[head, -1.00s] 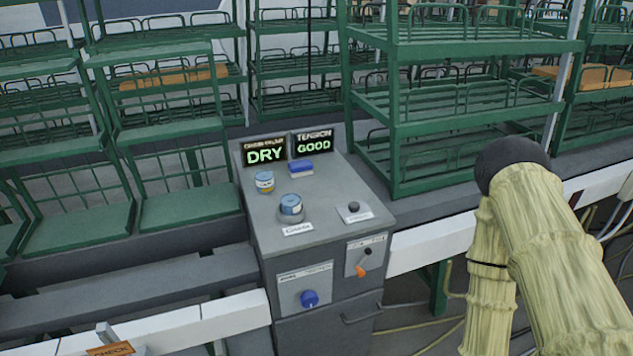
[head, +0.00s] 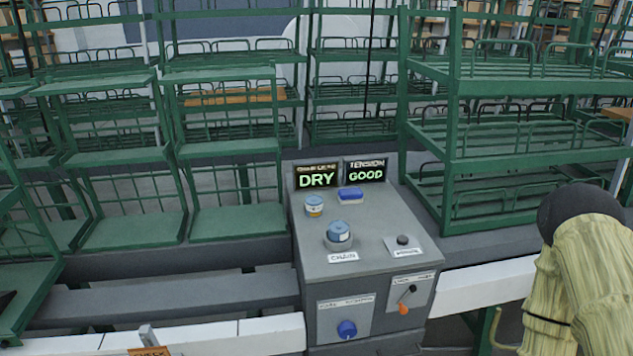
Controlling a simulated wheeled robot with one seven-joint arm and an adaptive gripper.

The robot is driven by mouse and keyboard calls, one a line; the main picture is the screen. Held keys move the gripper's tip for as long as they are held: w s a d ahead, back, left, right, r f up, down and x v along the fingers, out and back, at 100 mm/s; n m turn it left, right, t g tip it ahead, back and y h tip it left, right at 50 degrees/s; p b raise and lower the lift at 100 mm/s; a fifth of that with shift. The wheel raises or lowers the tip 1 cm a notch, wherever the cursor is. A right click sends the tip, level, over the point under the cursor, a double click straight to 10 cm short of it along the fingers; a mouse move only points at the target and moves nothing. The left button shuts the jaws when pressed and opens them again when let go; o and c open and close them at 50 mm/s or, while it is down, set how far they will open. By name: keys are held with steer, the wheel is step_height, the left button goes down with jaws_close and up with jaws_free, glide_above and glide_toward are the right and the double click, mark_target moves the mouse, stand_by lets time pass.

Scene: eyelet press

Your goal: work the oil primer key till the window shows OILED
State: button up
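The window (head: 317,177) at the console's back left reads DRY in green letters. A small black key (head: 403,240) stands on a pale plate at the right of the console top; its label is too small to read surely, so I cannot tell if it is the oil primer key. My arm, in a pale yellow sleeve with a dark joint, shows at the right edge, apart from the console. My gripper is not in view.
A second window (head: 366,171) reads GOOD. On the console (head: 375,261) are a blue-topped round part (head: 338,235), a small tin (head: 314,206) and a blue block (head: 350,193). A blue knob (head: 347,329) and orange-tipped lever (head: 404,307) are on its front. Green racks (head: 455,140) stand behind.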

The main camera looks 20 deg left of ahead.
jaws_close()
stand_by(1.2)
